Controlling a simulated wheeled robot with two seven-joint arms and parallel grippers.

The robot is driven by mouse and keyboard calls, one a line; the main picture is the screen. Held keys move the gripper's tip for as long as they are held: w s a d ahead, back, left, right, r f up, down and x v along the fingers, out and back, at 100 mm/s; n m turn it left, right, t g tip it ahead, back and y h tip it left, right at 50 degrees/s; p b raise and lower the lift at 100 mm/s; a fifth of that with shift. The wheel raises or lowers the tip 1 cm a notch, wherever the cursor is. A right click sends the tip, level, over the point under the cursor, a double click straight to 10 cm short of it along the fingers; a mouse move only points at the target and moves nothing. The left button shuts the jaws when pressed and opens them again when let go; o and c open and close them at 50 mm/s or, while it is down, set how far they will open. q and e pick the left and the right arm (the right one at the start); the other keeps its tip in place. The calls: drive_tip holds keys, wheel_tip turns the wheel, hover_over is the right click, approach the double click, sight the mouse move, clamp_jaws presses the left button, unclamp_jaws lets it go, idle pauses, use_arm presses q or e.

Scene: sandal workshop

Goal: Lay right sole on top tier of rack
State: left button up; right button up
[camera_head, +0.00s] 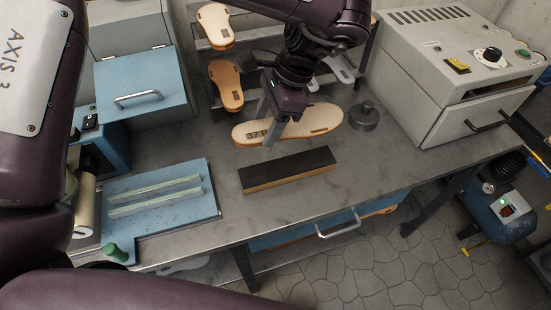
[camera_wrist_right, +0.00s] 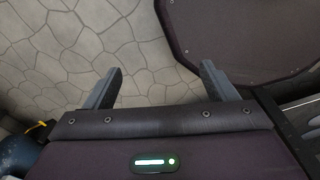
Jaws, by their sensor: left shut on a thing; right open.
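My left gripper (camera_head: 270,128) is shut on a tan sole (camera_head: 318,121) with a dark printed mark near its left end. The sole is held lengthwise above the bench, behind the dark block; the fingers cover part of it. The rack (camera_head: 258,36) stands at the back of the bench, partly hidden by my left arm. One sole (camera_head: 215,26) lies on it high at the left, and another (camera_head: 226,86) lies lower. A grey sole-shaped piece (camera_head: 339,68) shows at its right. My right gripper (camera_wrist_right: 158,88) is open and empty over the stone floor in the right wrist view.
A dark-topped block (camera_head: 288,169) lies on the bench (camera_head: 345,172). A round metal weight (camera_head: 364,116) stands right of the held sole. A grey machine (camera_head: 455,70) fills the back right. A blue plate (camera_head: 160,215) with two pale strips lies at the left. A blue lidded box (camera_head: 135,80) stands behind it.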

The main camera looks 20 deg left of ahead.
use_arm(q)
hover_over(264, 173)
drive_tip(key=d, duration=0.1)
wheel_tip(264, 173, down, 5)
drive_tip(key=f, duration=0.5)
drive_tip(key=shift+w+f+p, duration=0.1)
drive_tip(key=shift+w+p, duration=0.25)
drive_tip(key=shift+w, duration=0.05)
drive_tip(key=shift+f, duration=0.35)
wheel_tip(264, 173, down, 3)
drive_tip(key=shift+s+d, duration=0.1)
drive_tip(key=shift+f, duration=0.5)
use_arm(e)
drive_tip(key=shift+w+r, duration=0.5)
drive_tip(key=shift+w, duration=0.05)
